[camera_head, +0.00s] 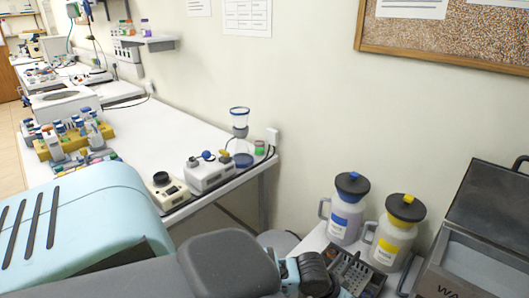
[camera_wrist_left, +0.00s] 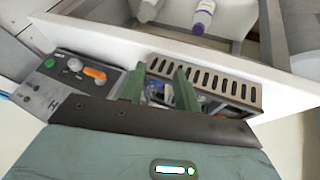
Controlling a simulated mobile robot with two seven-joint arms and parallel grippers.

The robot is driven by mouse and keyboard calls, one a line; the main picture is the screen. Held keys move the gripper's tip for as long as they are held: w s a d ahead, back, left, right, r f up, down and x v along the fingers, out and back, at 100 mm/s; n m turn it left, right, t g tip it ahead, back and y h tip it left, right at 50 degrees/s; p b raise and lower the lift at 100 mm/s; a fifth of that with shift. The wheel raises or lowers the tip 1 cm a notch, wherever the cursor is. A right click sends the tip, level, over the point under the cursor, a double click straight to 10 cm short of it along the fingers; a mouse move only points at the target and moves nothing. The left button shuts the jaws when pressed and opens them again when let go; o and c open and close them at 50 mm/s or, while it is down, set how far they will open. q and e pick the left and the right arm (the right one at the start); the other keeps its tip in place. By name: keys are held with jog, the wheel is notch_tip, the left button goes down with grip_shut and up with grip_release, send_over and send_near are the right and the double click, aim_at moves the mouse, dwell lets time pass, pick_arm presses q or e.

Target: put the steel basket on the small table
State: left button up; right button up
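The steel basket (camera_wrist_left: 218,84) shows in the wrist view as a grey metal box with a row of slots along its wall. Small bluish items show inside it. My left gripper (camera_wrist_left: 160,78) has two green fingers spread apart, with a clear gap between them. They overlap the basket's left part in the picture; I cannot tell whether they touch it. In the head view a grey slotted metal item, which looks like the basket (camera_head: 368,279), is beside my left wrist on the small white table (camera_head: 312,242). The fingertips are not clear there. My right gripper is not in view.
Two jugs, blue-labelled (camera_head: 345,215) and yellow-labelled (camera_head: 393,236), stand at the back of the small table. A metal bath with a raised lid (camera_head: 492,212) stands at right; a control panel (camera_wrist_left: 80,72) with an orange knob is left of the basket. A long bench (camera_head: 165,128) holds instruments.

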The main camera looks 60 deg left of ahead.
pick_arm(q)
jog(key=s+d+f+m+t, duration=0.1)
jog(key=s+d+f, duration=0.25)
jog(key=s, duration=0.25)
jog(key=s+d+f+t, duration=0.1)
jog(key=s+d+f, duration=0.1)
jog(key=s+f, duration=0.35)
jog(key=s+a+m+y, duration=0.1)
jog(key=s, duration=1.5)
jog(key=shift+s+f+m+t, duration=0.2)
jog(key=shift+f+m+t, duration=0.1)
jog(key=shift+f+t, duration=0.1)
